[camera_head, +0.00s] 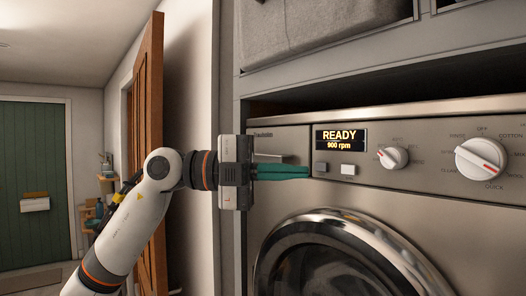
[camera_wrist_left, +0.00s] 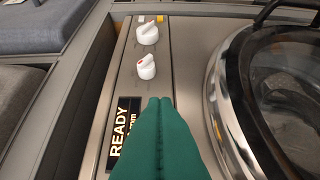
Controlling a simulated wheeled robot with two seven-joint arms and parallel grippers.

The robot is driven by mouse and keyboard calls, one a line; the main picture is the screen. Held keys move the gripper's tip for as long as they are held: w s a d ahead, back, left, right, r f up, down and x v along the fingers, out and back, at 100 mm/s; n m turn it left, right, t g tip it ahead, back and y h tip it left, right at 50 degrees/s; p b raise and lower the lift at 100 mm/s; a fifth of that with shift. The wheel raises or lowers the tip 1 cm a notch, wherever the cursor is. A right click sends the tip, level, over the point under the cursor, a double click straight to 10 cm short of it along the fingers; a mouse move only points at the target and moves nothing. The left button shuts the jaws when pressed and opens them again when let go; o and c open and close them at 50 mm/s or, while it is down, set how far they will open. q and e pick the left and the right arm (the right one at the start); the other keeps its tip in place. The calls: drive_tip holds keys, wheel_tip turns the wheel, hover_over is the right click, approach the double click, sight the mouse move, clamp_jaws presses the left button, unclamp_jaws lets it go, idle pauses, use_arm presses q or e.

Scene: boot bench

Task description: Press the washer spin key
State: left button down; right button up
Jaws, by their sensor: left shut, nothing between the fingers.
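The washer (camera_head: 420,225) has a steel front with a display (camera_head: 340,139) reading READY and 900 rpm. Below the display sit a dark grey key (camera_head: 320,168) and a white key (camera_head: 347,170); I can read no label on either. My left gripper (camera_head: 308,172) is shut and empty, its green fingers pointing right along the panel. Its tips are just left of the grey key; I cannot tell whether they touch it. In the left wrist view the shut fingers (camera_wrist_left: 159,100) cover part of the display (camera_wrist_left: 124,130) and hide the keys. My right gripper is not in view.
A small dial (camera_head: 393,157) and a large dial (camera_head: 481,159) are right of the keys. The round door (camera_head: 400,250) bulges below the panel. A grey shelf edge (camera_head: 380,62) overhangs above. An open wooden door (camera_head: 150,150) stands behind my arm.

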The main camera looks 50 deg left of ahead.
sight(354, 170)
use_arm(q)
drive_tip(key=w+d+p, duration=0.2)
drive_tip(key=w, duration=0.1)
drive_tip(key=w+p, duration=0.1)
drive_tip(key=w, duration=0.1)
drive_tip(key=shift+d+r+p, duration=0.25)
drive_tip(key=shift+d+p, duration=0.1)
drive_tip(key=shift+d, duration=0.05)
drive_tip(key=shift+w+f, duration=0.25)
drive_tip(key=shift+w, duration=0.35)
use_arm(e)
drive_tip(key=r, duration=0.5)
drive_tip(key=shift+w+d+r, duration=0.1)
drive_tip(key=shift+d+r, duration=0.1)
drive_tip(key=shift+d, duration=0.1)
